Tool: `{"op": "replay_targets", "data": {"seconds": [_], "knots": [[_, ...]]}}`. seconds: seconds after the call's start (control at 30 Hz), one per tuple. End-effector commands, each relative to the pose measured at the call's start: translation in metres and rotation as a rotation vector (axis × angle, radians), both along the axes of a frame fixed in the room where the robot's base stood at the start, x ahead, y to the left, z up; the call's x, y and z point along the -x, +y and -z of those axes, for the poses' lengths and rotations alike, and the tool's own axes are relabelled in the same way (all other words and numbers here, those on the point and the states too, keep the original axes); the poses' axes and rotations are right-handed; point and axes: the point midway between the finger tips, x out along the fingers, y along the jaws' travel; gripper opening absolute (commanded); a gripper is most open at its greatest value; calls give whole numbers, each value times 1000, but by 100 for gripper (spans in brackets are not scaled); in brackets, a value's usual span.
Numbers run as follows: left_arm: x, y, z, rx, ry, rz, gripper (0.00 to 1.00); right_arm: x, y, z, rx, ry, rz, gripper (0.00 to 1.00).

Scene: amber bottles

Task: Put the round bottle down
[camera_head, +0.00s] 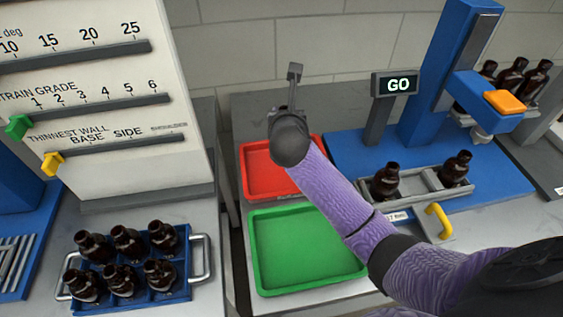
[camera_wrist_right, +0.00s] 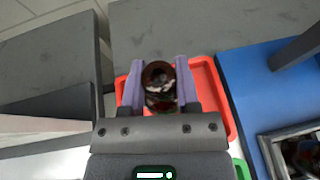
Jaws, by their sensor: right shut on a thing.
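My right gripper (camera_wrist_right: 158,70) is shut on a dark amber bottle (camera_wrist_right: 158,98), seen from above by its round open mouth in the right wrist view. The red tray (camera_wrist_right: 217,108) is below and around the bottle in that view. I cannot tell whether the bottle touches the tray floor. In the head view my right arm reaches in from the right, and its hand (camera_head: 289,138) is over the back of the red tray (camera_head: 262,178). The hand hides the bottle there. My left gripper is not in view.
An empty green tray (camera_head: 305,250) lies in front of the red one. A blue rack (camera_head: 180,292) of several amber bottles stands at left. At right, a grey holder (camera_head: 418,184) with two bottles stands near a GO sign (camera_head: 397,84). A gauge board (camera_head: 100,100) stands at left.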

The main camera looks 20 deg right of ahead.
Motion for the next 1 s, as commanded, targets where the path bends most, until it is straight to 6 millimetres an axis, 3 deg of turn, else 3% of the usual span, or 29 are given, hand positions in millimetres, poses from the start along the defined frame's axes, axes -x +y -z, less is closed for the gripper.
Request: {"op": "replay_targets", "data": {"seconds": [0.13,0.47,0.8,0.83,1.0], "knots": [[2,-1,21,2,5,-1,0,-1,-3,44,-3,8,3,0],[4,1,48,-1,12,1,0,-1,-2,100,-2,7,2,0],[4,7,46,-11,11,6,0,-1,-2,101,1,4,1,0],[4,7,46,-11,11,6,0,-1,-2,101,1,4,1,44],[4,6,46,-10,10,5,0,-1,-2,101,0,3,1,75]]}}
